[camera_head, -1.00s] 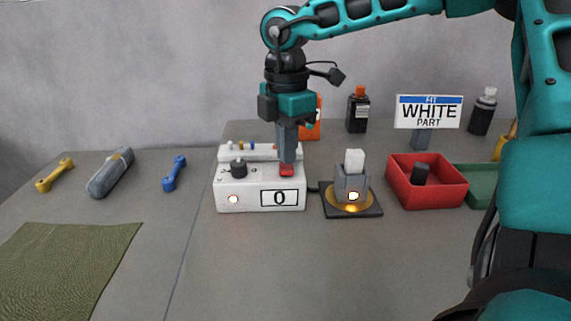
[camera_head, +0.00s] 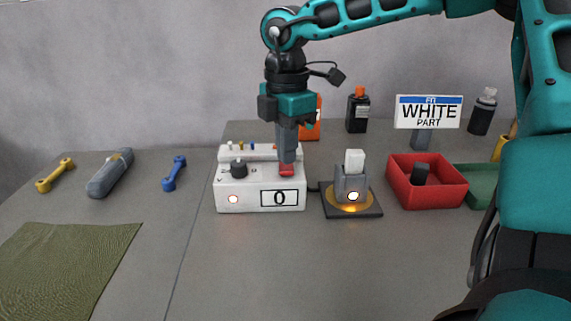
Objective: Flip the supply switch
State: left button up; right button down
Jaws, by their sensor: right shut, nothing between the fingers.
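The white supply box (camera_head: 234,194) stands on the table, with a black knob (camera_head: 239,167), a display reading 0 (camera_head: 279,198) and a lit lamp (camera_head: 233,199). Its red switch (camera_head: 287,170) is on the right of the top face. My right gripper (camera_head: 288,159) points down over the switch, fingers shut and empty. The fingertips are at or just above the switch; I cannot tell whether they touch. They hide part of the switch. My left gripper is not in view.
Right of the box, a grey fixture (camera_head: 351,186) holds a white part (camera_head: 354,160) on a dark pad with a glowing ring. A red bin (camera_head: 430,190) holds a black part. A sign reads WHITE PART (camera_head: 429,112). Tools and a green mat (camera_head: 60,265) lie left.

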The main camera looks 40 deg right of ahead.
aim_at(287, 169)
jog(key=shift+f+b, duration=0.55)
dwell(0.5)
jog(key=shift+f+b, duration=0.5)
jog(key=shift+b, duration=0.05)
jog(key=shift+s, duration=0.1)
jog(key=shift+r+p, duration=2)
jog(key=shift+r, duration=1.55)
